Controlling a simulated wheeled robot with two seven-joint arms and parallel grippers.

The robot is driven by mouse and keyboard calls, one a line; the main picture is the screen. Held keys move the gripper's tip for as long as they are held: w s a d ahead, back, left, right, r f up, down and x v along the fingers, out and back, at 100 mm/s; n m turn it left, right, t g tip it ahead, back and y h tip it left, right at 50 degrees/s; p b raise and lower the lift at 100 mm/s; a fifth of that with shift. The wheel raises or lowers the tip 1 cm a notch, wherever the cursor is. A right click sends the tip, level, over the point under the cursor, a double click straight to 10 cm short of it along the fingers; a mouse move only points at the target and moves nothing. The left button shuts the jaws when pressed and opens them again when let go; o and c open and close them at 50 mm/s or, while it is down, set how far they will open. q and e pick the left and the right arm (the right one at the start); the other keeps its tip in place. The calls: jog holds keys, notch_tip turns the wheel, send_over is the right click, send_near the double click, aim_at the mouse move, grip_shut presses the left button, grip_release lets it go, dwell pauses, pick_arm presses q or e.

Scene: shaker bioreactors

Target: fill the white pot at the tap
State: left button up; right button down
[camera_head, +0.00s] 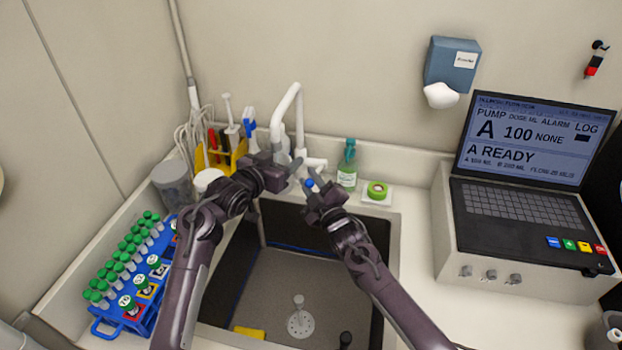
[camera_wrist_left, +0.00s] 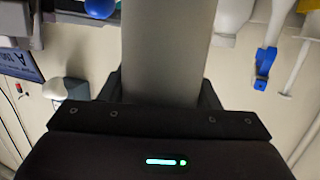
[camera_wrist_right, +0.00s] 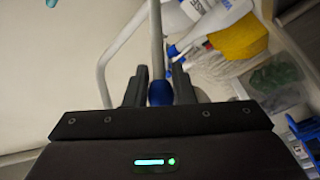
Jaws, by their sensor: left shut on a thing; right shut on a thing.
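The white tap (camera_head: 298,92) stands at the back of the sink, its neck bent over toward the left. My left gripper (camera_head: 287,172) is just below the tap's neck and is shut on a pale grey, bar-like piece (camera_wrist_left: 168,50). I cannot tell whether that piece is part of the white pot. My right gripper (camera_head: 314,190) is at the tap's base, shut on the blue knob (camera_wrist_right: 160,92). The knob also shows in the left wrist view (camera_wrist_left: 100,8). A white round vessel (camera_head: 208,179) stands left of the sink, partly hidden by my left arm.
The sink (camera_head: 285,280) lies below both arms, with a yellow sponge (camera_head: 249,332) in it. A blue rack (camera_head: 150,313) of green-capped tubes is at left. A green-capped bottle (camera_head: 347,166) and green tape (camera_head: 377,190) sit right of the tap. A pump console (camera_head: 520,215) stands farther right.

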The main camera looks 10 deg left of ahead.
jog(key=c, duration=1.5)
grip_release()
jog(key=shift+s+d, duration=0.1)
jog(key=v, duration=1.1)
jog(key=shift+s+d+f, duration=0.15)
jog(key=shift+s+d, duration=0.1)
jog(key=shift+s, duration=0.05)
